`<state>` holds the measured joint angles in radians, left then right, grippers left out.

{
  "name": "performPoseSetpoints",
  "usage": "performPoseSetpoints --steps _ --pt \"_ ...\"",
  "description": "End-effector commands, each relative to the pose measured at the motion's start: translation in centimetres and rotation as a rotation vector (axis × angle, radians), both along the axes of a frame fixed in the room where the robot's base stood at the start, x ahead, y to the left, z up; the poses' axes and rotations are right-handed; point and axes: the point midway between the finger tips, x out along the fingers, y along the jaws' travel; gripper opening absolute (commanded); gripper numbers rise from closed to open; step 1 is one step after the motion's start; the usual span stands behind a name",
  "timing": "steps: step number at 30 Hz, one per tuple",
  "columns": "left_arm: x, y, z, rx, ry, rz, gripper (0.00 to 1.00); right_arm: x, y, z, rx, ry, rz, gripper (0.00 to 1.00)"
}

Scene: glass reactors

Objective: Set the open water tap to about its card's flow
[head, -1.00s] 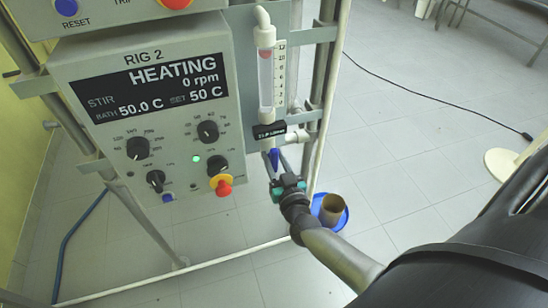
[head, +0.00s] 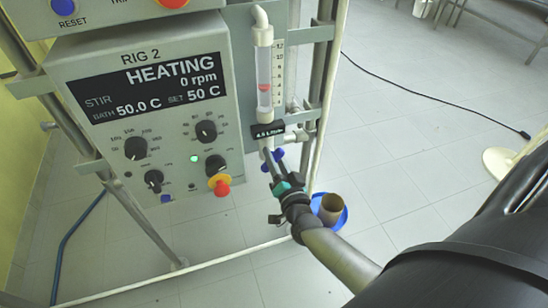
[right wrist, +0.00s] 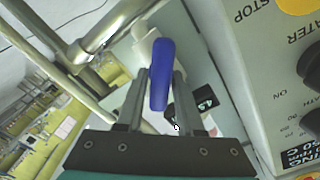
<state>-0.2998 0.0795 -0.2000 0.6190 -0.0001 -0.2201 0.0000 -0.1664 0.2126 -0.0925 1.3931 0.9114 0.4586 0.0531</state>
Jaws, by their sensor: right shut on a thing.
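The water tap has a blue lever handle (head: 278,154) below a clear flow tube (head: 264,75) on the rig. My right gripper (head: 270,168) is shut on this handle. In the right wrist view the blue handle (right wrist: 160,75) stands between the two fingers (right wrist: 156,92). The red float (head: 264,86) sits around the middle of the tube, beside a white scale (head: 279,70). A small black readout (head: 268,131) under the tube seems to read about 4.5 L/min, in blurred digits. My left gripper is not in view.
The RIG 2 control box (head: 150,105) with knobs and a red button (head: 221,188) is close on the left. Metal frame posts stand around the tap. Open floor lies to the right.

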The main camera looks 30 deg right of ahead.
Motion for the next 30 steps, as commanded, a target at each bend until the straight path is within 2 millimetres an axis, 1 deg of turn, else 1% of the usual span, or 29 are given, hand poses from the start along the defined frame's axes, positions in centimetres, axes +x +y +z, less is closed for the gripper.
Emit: performPoseSetpoints --steps 6,20,21,25,26,30 --pt "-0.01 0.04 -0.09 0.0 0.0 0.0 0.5 -0.07 0.01 -0.13 0.054 -0.011 0.001 0.0" --pt "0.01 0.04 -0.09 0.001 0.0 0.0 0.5 -0.07 0.01 -0.13 0.064 -0.013 0.001 0.0" --pt "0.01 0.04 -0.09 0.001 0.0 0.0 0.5 -0.07 0.01 -0.13 0.064 -0.013 0.001 0.41" --pt "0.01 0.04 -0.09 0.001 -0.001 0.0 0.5 -0.05 0.0 -0.11 0.064 -0.013 0.001 0.56" --pt "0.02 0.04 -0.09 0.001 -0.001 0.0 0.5 -0.05 0.0 -0.11 0.064 -0.013 0.001 0.57" --pt "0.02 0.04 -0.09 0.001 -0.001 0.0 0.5 -0.03 -0.01 -0.08 0.064 -0.014 0.0 0.57"
